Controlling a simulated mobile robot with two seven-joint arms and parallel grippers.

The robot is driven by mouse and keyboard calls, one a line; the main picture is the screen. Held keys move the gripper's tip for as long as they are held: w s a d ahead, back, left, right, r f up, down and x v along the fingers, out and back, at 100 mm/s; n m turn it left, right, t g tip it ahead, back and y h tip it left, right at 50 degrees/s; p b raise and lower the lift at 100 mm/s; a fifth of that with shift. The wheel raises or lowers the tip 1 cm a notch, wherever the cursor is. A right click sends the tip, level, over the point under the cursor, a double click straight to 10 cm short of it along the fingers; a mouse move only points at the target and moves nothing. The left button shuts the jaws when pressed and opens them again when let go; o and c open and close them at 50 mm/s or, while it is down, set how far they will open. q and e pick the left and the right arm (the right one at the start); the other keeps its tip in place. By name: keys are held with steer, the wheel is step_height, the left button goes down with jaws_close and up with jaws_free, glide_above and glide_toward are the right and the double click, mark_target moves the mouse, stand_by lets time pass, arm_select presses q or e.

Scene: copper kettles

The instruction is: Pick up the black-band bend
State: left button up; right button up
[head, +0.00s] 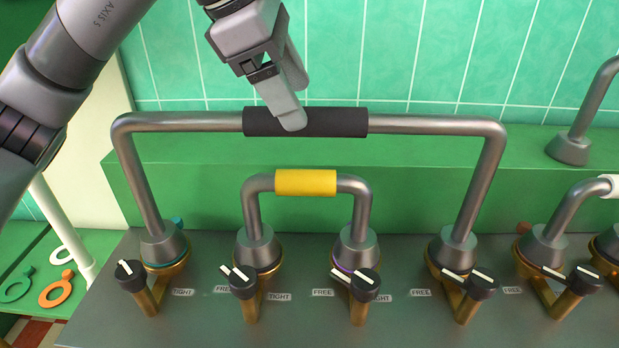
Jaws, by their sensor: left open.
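The black-band bend is a wide grey pipe arch (430,124) with a black sleeve (345,122) on its top bar. Its legs go down into grey collars at the left (163,248) and right (450,252), with brass below. My left gripper (291,118) reaches down from above at the sleeve, left of its middle. It is open. One finger shows in front of the sleeve and overlaps it; the other finger is mostly hidden behind, so I cannot tell whether either touches. My right gripper is out of view.
A smaller yellow-band bend (306,183) stands inside the arch. Black knobs with white marks (243,282) line the grey bench (210,330), beside FREE and TIGHT labels. More pipes (570,205) stand at the right. A green ledge (420,180) and tiled wall are behind. Coloured rings (56,293) lie left.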

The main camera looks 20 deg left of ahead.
mark_target(312, 128)
arm_select(q)
steer(key=shift+w+f, duration=0.15)
steer(key=shift+f, duration=0.45)
steer(key=x, duration=0.6)
steer(key=shift+r, duration=0.1)
steer(key=c, duration=1.3)
steer(key=shift+r, duration=0.2)
jaws_close()
